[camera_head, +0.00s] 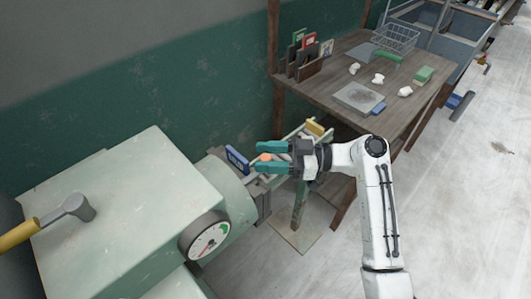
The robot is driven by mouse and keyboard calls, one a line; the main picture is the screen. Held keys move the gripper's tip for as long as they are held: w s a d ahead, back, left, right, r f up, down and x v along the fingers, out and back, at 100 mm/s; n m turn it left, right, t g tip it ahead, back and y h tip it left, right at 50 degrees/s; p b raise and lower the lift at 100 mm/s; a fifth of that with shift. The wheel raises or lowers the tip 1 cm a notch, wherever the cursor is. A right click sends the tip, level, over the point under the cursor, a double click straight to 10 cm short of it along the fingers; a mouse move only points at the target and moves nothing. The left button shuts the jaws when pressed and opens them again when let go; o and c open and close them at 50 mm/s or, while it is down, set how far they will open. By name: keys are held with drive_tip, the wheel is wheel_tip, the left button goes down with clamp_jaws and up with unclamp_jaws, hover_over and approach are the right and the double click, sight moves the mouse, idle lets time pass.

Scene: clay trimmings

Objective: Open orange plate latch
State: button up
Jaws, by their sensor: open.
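The orange latch (265,157) is a small orange knob at the front of the pale green machine, beside a blue plate (237,160). My gripper (262,157) has two teal fingers, one above and one below the orange knob in the picture. The fingers are apart, with the orange part showing between them. Whether they touch it, I cannot tell. The gripper body hides part of what lies behind it.
The green machine (120,215) with a dial (208,238) and a yellow-handled lever (45,225) fills the lower left. A yellow block (315,127) sits just behind my gripper. A wooden table (340,75) holds white lumps and a grey slab.

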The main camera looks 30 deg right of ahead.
drive_tip(key=shift+w+a, duration=0.15)
drive_tip(key=shift+a, duration=0.2)
drive_tip(key=shift+c, duration=0.3)
clamp_jaws()
drive_tip(key=shift+r, duration=0.1)
